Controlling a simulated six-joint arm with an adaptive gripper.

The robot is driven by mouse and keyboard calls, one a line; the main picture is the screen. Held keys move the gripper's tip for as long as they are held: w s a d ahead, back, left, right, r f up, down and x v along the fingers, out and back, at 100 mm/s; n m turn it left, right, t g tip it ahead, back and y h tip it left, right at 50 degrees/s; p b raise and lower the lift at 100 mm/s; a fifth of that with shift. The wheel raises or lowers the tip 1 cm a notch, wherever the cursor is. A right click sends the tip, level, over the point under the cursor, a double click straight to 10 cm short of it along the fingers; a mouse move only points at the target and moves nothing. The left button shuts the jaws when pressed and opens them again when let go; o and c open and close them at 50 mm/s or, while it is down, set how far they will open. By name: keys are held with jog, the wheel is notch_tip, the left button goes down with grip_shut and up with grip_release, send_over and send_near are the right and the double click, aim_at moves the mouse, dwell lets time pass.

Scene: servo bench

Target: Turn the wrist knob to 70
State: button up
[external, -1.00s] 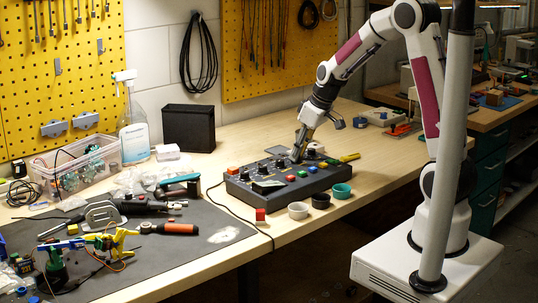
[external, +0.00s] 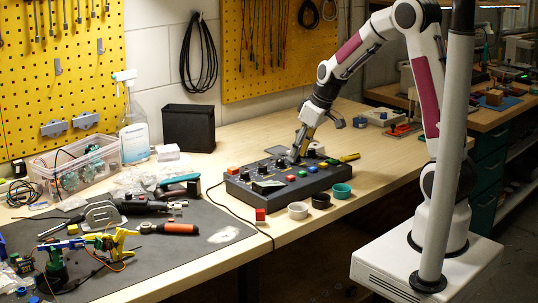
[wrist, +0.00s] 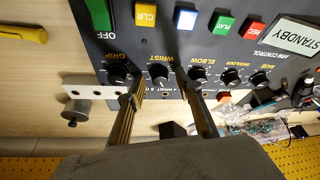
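The control box (external: 285,187) lies on the wooden bench, with a row of black knobs along its back side. In the wrist view the wrist knob (wrist: 159,73) sits under the yellow WRIST label, between the grip knob (wrist: 117,73) and the elbow knob (wrist: 197,74). My gripper (wrist: 159,78) has its two fingers apart, one on each side of the wrist knob, with a visible gap on both sides. The knob's exact setting is too small to read. In the external view my gripper (external: 297,155) is down at the box's back knobs, and the arm hides part of them.
Coloured buttons, such as the red REC button (wrist: 256,30), and a STANDBY display (wrist: 297,36) lie beyond the knobs. Small cups, including a teal cup (external: 341,190), stand before the box. A yellow marker (external: 350,157) lies to its right.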

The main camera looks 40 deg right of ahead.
jog(key=v, duration=1.1)
jog(key=shift+r, duration=0.35)
jog(key=shift+s, duration=0.2)
jog(key=s+r+m+t+h, duration=0.1)
jog(key=s+r+m, duration=0.1)
jog(key=s, duration=2.1)
jog(key=shift+s+m, duration=0.4)
jog(key=shift+m, duration=0.5)
jog(key=shift+a, duration=0.1)
